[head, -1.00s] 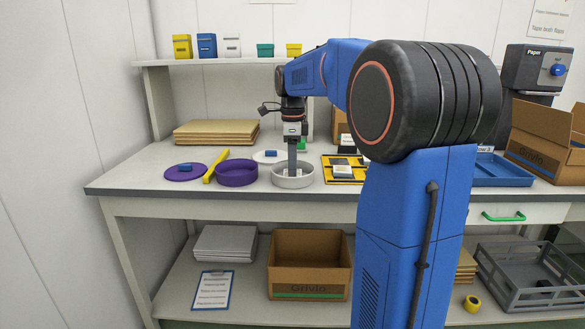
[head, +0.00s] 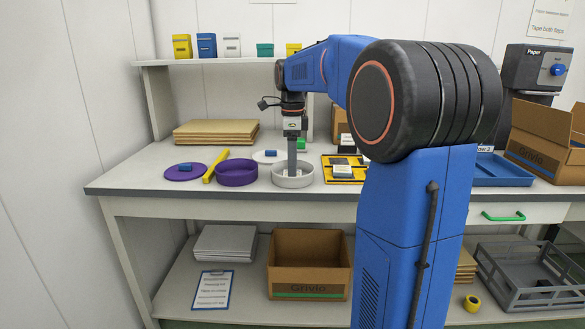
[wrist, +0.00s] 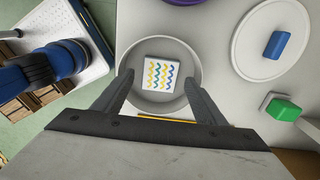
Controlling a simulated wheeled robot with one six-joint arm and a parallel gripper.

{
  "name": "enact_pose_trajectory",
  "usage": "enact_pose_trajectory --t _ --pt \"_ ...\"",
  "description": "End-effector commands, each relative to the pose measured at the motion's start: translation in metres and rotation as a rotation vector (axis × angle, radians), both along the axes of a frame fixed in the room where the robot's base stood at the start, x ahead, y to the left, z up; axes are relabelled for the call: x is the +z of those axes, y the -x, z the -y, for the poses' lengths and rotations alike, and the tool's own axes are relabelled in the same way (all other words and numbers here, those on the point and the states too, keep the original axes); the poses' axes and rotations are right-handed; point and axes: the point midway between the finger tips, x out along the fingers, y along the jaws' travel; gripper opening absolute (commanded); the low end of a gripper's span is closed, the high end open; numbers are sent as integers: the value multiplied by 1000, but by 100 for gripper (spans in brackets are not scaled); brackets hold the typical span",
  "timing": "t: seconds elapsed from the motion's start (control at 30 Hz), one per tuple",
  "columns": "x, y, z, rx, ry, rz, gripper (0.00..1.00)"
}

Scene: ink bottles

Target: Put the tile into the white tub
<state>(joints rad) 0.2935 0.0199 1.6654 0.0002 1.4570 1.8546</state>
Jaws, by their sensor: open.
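The white tub (head: 293,181) stands on the bench, and its round rim shows in the wrist view (wrist: 193,62). The tile (wrist: 160,75) is a small white square with blue, yellow and green wavy lines. It lies flat on the tub's floor, near the middle. My gripper (wrist: 158,76) is open above the tub, with its fingers apart on either side of the tile and not touching it in the picture. In the head view my gripper (head: 292,163) points straight down over the tub.
A purple bowl (head: 236,173) stands just left of the tub. A yellow bar (head: 216,165) and a purple plate (head: 172,174) lie further left. A white plate with a blue block (wrist: 277,44) and a green-and-white item (wrist: 284,107) lie close by. A yellow tray (head: 334,177) is on the right.

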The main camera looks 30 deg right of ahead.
Motion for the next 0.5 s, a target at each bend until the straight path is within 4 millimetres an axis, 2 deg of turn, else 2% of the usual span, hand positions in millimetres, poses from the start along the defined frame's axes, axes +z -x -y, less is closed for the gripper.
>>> enact_pose_trajectory --t 0.3,0.5 --pt "62 -1 0 0 1 3 65" --pt "90 -1 0 0 1 1 65"
